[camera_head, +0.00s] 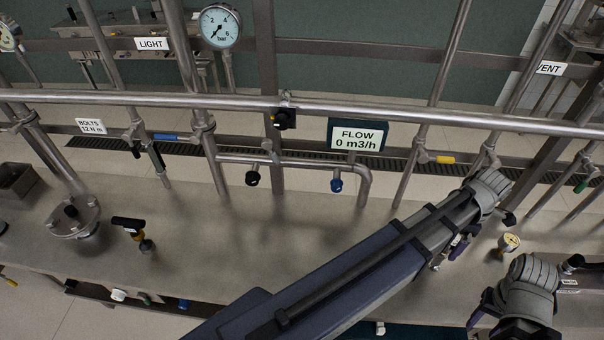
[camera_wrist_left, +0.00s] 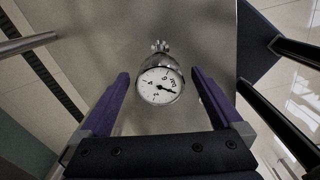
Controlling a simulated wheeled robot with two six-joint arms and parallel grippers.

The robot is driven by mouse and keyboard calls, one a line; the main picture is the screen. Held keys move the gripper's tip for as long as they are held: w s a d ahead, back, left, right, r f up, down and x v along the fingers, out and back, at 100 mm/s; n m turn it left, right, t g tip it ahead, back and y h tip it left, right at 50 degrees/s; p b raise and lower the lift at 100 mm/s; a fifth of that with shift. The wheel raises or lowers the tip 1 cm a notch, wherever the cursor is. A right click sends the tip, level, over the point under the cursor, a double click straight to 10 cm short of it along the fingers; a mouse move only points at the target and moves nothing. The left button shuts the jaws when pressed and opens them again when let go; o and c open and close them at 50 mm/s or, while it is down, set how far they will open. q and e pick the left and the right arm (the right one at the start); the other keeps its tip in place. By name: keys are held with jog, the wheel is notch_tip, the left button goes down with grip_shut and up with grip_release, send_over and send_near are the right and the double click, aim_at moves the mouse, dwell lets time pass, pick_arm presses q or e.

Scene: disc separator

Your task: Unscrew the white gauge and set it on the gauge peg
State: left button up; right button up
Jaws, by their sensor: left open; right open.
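A small round gauge (camera_head: 509,243) with a pale face stands low over the bench at the right in the head view. In the left wrist view a white-faced gauge (camera_wrist_left: 159,86) with a metal body lies ahead, between the lines of my fingers and apart from them. My left gripper (camera_head: 455,247) is open and empty, left of the small gauge; its purple fingers also show in the left wrist view (camera_wrist_left: 160,95). My right gripper (camera_head: 490,310) is open at the lower right, its fingertips partly hidden. I cannot make out the gauge peg.
The steel bench (camera_head: 200,215) is mostly clear at centre left. A larger gauge (camera_head: 220,26) sits on a pipe at the back. A rail (camera_head: 380,114) crosses above the bench. A flanged fitting (camera_head: 75,218) and a black-handled valve (camera_head: 130,226) stand at the left.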

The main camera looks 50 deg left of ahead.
pick_arm(q)
notch_tip(320, 180, up, 7)
jog(key=p, duration=0.6)
